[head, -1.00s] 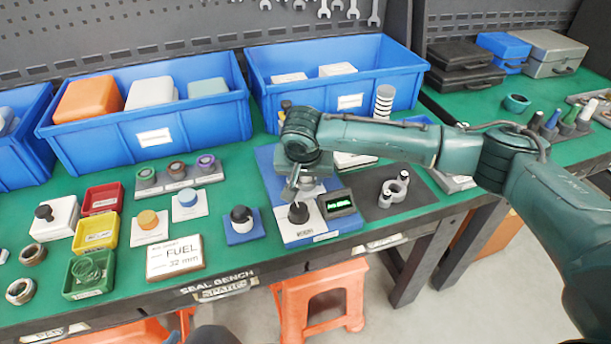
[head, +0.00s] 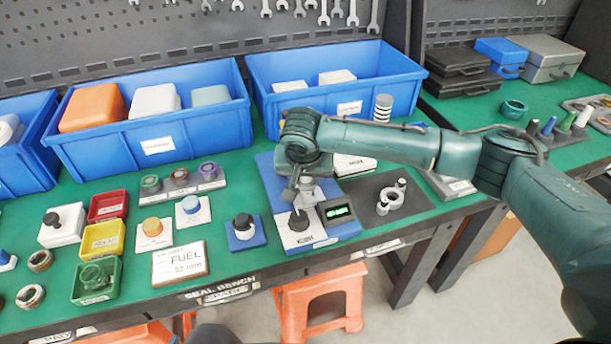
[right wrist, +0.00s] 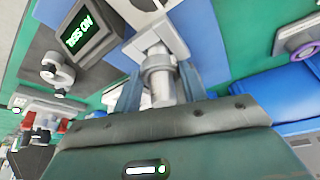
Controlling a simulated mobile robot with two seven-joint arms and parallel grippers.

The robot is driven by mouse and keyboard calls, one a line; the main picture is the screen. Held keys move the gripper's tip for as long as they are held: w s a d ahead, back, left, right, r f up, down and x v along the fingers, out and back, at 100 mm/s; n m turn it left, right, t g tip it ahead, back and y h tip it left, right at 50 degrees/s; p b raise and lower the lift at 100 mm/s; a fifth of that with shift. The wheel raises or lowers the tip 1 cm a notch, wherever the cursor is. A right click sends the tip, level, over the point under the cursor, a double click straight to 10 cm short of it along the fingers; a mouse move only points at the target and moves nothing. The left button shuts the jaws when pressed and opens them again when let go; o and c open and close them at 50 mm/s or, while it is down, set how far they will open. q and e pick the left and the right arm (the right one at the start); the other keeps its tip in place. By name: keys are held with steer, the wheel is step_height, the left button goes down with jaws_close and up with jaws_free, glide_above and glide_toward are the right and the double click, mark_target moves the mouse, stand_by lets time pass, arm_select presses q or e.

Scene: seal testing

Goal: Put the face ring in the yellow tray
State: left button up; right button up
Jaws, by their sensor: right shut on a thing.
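The yellow tray (head: 86,246) stands at the left of the bench, between a red tray and a green tray. I cannot tell for sure which part is the face ring. A grey ring-shaped part (head: 391,199) with two small posts lies on the dark mat right of the tester; it also shows in the right wrist view (right wrist: 57,70). My right gripper (head: 304,184) is over the blue-based seal tester (head: 343,230), far right of the yellow tray. In the right wrist view my right gripper (right wrist: 159,78) is shut on a grey metal cylinder (right wrist: 160,88) at the tester. My left gripper is not in view.
The red tray (head: 92,213) and green tray (head: 76,292) flank the yellow one; the green holds rings. Metal rings (head: 41,261) lie left. Small pads, a ring rack (head: 181,187) and a FUEL sign (head: 181,264) stand between. Blue bins (head: 205,123) line the back.

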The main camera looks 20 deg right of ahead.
steer(key=shift+r+p, duration=0.5)
steer(key=shift+r, duration=0.1)
steer(key=shift+r+p, duration=0.3)
steer(key=shift+p, duration=0.05)
steer(key=shift+r+p, duration=0.45)
steer(key=shift+p, duration=0.05)
steer(key=shift+r+p, duration=0.45)
steer(key=shift+p, duration=0.05)
steer(key=shift+r+p, duration=0.4)
steer(key=shift+p, duration=0.1)
steer(key=shift+r+p, duration=0.6)
steer(key=shift+p, duration=0.05)
steer(key=shift+r+p, duration=0.35)
steer(key=shift+r, duration=0.1)
steer(key=shift+r+p, duration=0.4)
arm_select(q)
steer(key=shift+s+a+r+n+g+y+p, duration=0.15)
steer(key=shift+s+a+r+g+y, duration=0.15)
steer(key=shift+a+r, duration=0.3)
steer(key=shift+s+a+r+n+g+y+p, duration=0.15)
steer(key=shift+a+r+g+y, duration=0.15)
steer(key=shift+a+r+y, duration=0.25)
arm_select(e)
steer(key=shift+r, duration=0.35)
